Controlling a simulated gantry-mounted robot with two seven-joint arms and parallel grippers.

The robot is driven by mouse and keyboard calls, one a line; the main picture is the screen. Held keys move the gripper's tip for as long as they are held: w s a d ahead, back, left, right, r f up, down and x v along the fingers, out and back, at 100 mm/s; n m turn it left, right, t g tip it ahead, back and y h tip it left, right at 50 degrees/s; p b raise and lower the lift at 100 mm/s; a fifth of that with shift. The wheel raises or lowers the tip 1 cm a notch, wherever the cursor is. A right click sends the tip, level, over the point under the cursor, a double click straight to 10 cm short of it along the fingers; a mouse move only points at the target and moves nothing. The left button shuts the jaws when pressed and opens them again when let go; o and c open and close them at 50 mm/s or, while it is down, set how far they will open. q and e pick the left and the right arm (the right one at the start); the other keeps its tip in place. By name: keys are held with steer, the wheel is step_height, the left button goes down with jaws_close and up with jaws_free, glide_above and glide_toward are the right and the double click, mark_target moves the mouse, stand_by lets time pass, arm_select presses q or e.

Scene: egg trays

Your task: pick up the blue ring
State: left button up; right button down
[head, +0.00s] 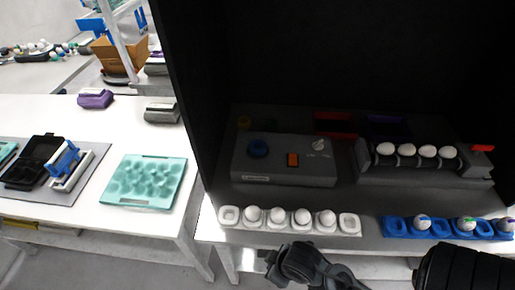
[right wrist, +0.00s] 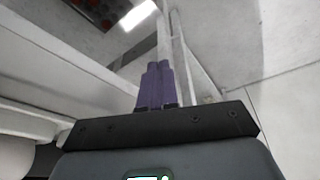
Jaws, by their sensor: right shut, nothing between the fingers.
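A blue ring (head: 258,148) lies on the left part of the top of a grey box-shaped device (head: 285,175) inside the dark booth in the head view. My right gripper (right wrist: 157,84) shows in the right wrist view with its purple fingers together and nothing between them. It is away from the ring, which that view does not show. Dark parts of my arms show at the bottom of the head view, but no fingertips are visible there. My left gripper is not in view.
A white tray (head: 230,216) with several eggs and a blue tray (head: 396,227) with eggs line the booth's front edge. An egg roller device (head: 478,160) stands right of the grey box. A teal egg tray (head: 143,203) lies on the white table at left, beyond the booth's black wall (head: 185,80).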

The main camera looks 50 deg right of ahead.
steer(key=c, duration=1.8)
jaws_free()
steer(key=o, duration=1.6)
steer(key=shift+a, duration=0.25)
steer(key=shift+c, duration=0.2)
steer(key=shift+d, duration=0.15)
steer(key=shift+r, duration=0.1)
